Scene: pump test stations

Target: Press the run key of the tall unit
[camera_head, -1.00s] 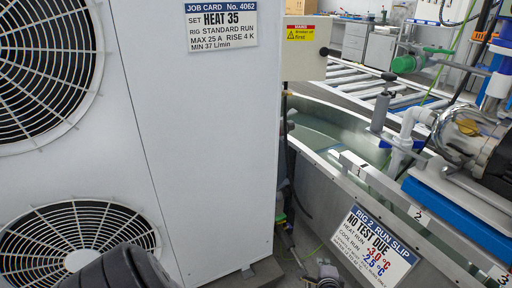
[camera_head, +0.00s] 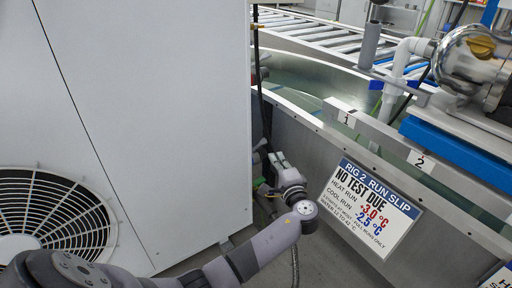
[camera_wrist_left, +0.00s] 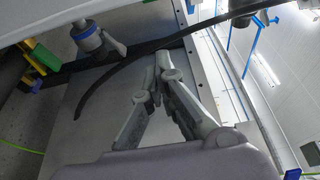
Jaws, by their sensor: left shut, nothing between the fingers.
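The tall white unit (camera_head: 150,110) fills the left of the head view, with a round black fan grille (camera_head: 50,215) low on its front. No run key can be made out on the faces that show. My left arm reaches in front of the unit's lower part, and my left gripper (camera_head: 275,160) is beyond its right edge, in the gap beside the tank wall. In the left wrist view my left gripper (camera_wrist_left: 162,62) is shut, its fingertips together and empty, near a black hose and a grey panel. My right gripper is not in view.
A metal tank (camera_head: 300,130) with numbered tags stands at right, bearing a run slip (camera_head: 370,208). Pump pipework (camera_head: 470,60) sits above it. A roller conveyor (camera_head: 320,35) lies behind. In the left wrist view, a black hose (camera_wrist_left: 125,65) and a blue-capped fitting (camera_wrist_left: 87,35) are close by.

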